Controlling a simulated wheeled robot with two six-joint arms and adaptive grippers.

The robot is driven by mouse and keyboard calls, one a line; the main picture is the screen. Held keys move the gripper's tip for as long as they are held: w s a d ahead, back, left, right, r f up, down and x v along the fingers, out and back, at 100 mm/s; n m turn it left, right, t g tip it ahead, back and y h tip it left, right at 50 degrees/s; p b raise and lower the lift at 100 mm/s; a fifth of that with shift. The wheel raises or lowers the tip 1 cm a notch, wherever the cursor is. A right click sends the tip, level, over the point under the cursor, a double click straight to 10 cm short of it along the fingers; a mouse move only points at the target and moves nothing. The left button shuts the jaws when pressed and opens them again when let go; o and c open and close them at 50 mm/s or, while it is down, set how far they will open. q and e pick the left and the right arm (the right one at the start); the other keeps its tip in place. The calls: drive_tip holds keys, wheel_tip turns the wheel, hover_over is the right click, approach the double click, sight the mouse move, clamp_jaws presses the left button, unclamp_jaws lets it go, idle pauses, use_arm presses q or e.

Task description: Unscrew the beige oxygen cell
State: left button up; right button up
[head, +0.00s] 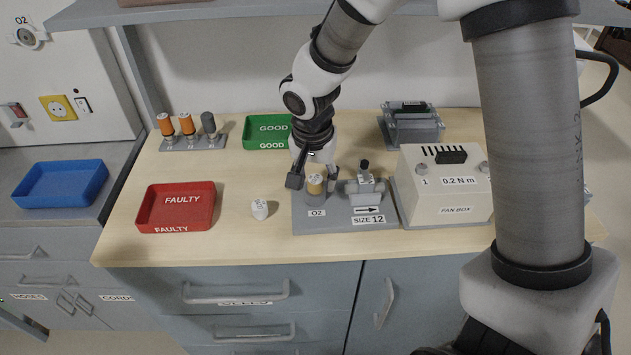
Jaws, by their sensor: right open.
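The gripper body hides part of the area behind the cell. My left gripper is not in view.
A grey fitting (366,187) stands just right of the cell, then the fan box (445,185). A small white piece (260,209) lies between the plate and the red FAULTY tray (150,218). The green GOOD tray (254,119) and a rack (190,145) of cells stand behind.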

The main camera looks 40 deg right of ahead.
drive_tip(key=shift+f+m+b, duration=0.1)
drive_tip(key=shift+m+b, duration=0.3)
drive_tip(key=shift+m, duration=0.5)
drive_tip(key=shift+m+b, duration=0.45)
drive_tip(key=shift+m, duration=0.55)
drive_tip(key=shift+m+g+h+b, duration=0.3)
drive_tip(key=shift+m, duration=1.6)
drive_tip(key=m, duration=0.3)
drive_tip(key=shift+m+g, duration=0.3)
drive_tip(key=shift+g, duration=0.1)
drive_tip(key=shift+r, duration=0.2)
